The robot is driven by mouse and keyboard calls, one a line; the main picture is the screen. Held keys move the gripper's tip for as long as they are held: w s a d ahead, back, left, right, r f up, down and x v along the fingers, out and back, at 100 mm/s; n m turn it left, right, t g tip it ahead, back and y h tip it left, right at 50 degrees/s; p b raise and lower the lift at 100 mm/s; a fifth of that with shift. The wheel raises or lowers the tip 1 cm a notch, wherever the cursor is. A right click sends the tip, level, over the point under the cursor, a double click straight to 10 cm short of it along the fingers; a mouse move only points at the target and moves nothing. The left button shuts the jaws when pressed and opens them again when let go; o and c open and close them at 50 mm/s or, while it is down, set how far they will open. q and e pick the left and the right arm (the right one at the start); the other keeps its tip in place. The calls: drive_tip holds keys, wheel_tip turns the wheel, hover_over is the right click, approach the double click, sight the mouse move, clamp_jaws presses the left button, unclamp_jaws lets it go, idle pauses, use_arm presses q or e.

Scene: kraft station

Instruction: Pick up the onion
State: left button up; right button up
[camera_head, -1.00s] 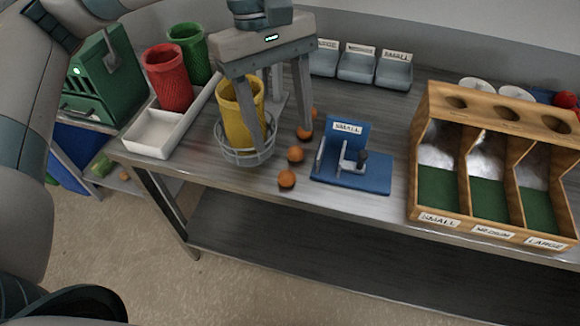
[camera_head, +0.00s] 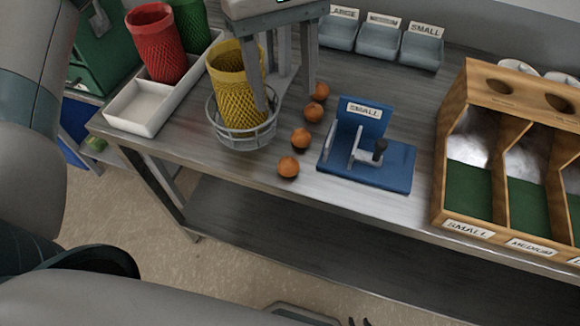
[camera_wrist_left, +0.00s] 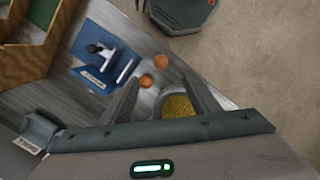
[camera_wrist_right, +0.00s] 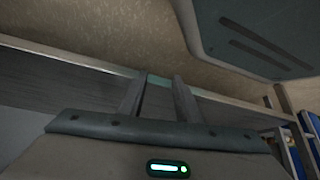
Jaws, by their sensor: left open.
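Several small round orange-brown onions lie in a loose row on the grey table. The nearest onion (camera_head: 288,167) is by the front edge, with another onion (camera_head: 301,138) behind it and more further back. Two onions show in the left wrist view, one of them near the middle (camera_wrist_left: 160,61). My left gripper (camera_head: 284,101) is open and empty, fingers pointing down, beside the yellow mesh bin and close to the rear onions. My right gripper (camera_wrist_right: 160,90) is open and empty in the right wrist view, with the table edge beyond it.
The yellow bin (camera_head: 232,75) stands in a wire basket (camera_head: 245,139). A blue SMALL gauge (camera_head: 370,170) is right of the onions, and a wooden sorter (camera_head: 455,205) further right. A white tray (camera_head: 135,108) and red bin (camera_head: 157,45) are left.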

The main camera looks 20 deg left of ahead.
use_arm(q)
drive_tip(key=shift+w+f+b, duration=0.1)
drive_tip(key=shift+f+b, duration=0.4)
drive_tip(key=shift+f, duration=0.35)
use_arm(e)
drive_tip(key=shift+t, duration=0.6)
drive_tip(key=w, duration=0.1)
drive_tip(key=w+a+r, duration=0.1)
drive_tip(key=w, duration=0.1)
drive_tip(key=shift+w+a+r, duration=0.15)
drive_tip(key=shift+w+a, duration=0.1)
drive_tip(key=shift+w, duration=0.05)
use_arm(q)
drive_tip(key=shift+f, duration=0.1)
drive_tip(key=p, duration=0.3)
approach(288, 158)
drive_tip(key=f, duration=0.1)
drive_tip(key=s+d+f, duration=0.1)
drive_tip(key=f, duration=0.3)
drive_tip(key=shift+s+d+f, duration=0.1)
drive_tip(key=shift+s+d, duration=0.15)
drive_tip(key=shift+s, duration=0.1)
use_arm(e)
drive_tip(key=s+d+f+g, duration=0.3)
drive_tip(key=s+d+f, duration=0.1)
drive_tip(key=s, duration=0.6)
drive_tip(key=shift+s+d+h, duration=0.15)
drive_tip(key=shift+d+h, duration=0.05)
drive_tip(key=shift+h, duration=0.1)
